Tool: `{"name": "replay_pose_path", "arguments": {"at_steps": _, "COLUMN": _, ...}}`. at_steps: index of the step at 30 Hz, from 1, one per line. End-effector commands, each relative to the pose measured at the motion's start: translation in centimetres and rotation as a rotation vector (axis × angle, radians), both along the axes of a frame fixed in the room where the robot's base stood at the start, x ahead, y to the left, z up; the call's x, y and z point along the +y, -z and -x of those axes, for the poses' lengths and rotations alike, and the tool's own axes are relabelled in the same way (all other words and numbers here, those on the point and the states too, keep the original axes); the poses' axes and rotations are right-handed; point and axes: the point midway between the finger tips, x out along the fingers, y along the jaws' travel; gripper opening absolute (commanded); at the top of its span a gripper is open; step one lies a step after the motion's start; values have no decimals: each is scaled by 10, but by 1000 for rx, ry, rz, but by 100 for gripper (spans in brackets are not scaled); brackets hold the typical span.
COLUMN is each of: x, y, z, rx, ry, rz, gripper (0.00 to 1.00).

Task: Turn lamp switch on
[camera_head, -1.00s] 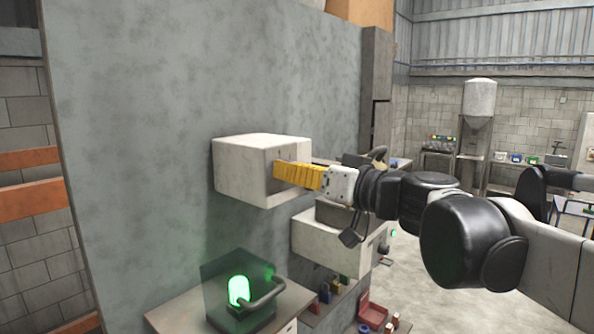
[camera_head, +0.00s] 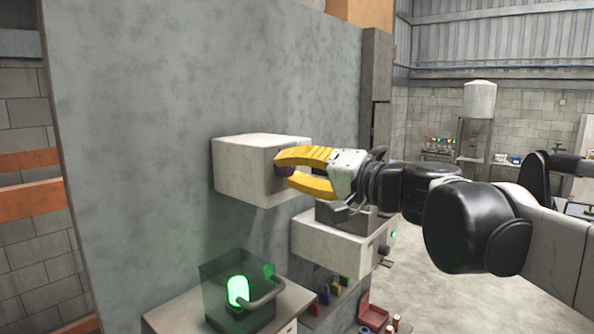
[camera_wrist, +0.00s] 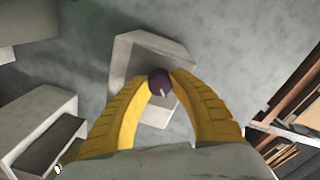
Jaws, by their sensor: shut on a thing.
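A pale box (camera_head: 240,175) is fixed to the grey wall panel. A small dark purple knob (camera_head: 284,170) with a white mark sits on its right-hand face. It also shows in the wrist view (camera_wrist: 158,80), and I take it to be the lamp switch. My gripper (camera_head: 285,168) has yellow fingers, one above the other in the head view, with their tips on either side of the knob. The fingers are shut on the knob and partly hide it. A green lamp (camera_head: 238,291) glows inside a dark see-through case at the lower left.
A second pale box (camera_head: 330,245), with a dark knob and a small green light, is mounted just below my gripper. A low table (camera_head: 180,308) bears the lamp case. A red chair-like object (camera_head: 373,314) and small items lie lower right. The floor to the right is open.

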Motion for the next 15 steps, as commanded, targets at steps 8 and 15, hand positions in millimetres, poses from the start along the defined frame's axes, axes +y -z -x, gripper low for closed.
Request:
{"name": "replay_pose_path", "arguments": {"at_steps": 8, "x": 0, "y": 0, "z": 0, "rx": 124, "ry": -1, "rz": -95, "gripper": 0}}
{"name": "replay_pose_path", "arguments": {"at_steps": 15, "x": 0, "y": 0, "z": 0, "rx": 175, "ry": -1, "rz": -135, "gripper": 0}}
